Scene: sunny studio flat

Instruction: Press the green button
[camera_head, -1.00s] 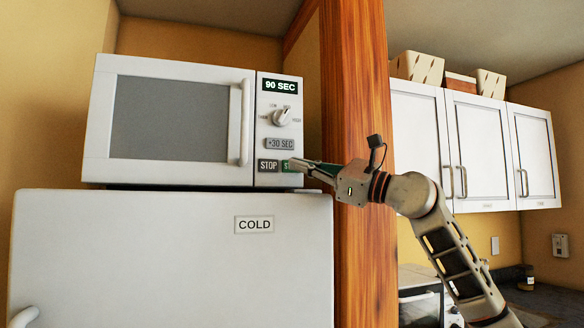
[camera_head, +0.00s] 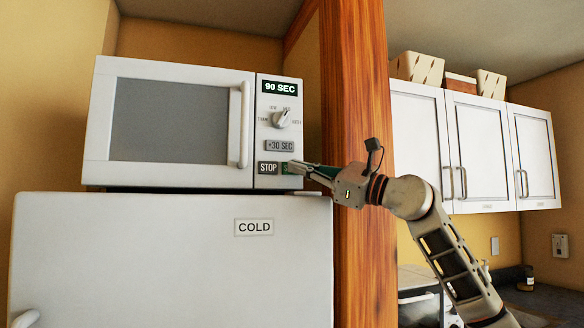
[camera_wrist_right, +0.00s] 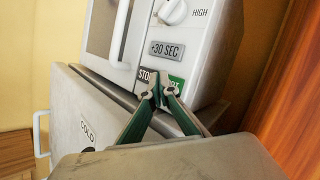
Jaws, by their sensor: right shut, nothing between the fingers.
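The green button (camera_head: 285,168) is at the lower right of the microwave's control panel, right of the dark STOP button (camera_head: 268,168). My right gripper (camera_head: 292,164) is shut and empty, its tips in front of the green button and covering most of it. In the right wrist view the green button (camera_wrist_right: 175,82) shows behind and beside the fingertips (camera_wrist_right: 161,83). I cannot tell whether the tips touch it. The microwave (camera_head: 170,168) stands on the fridge (camera_head: 130,260), its door closed and its display (camera_head: 280,87) reading 90 SEC. My left gripper is not in view.
A wooden post (camera_head: 358,90) stands just right of the microwave, close behind my right arm. A dial (camera_head: 282,118) and a +30 SEC button (camera_head: 280,145) sit above the green button. White wall cabinets (camera_head: 480,150) hang at the right.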

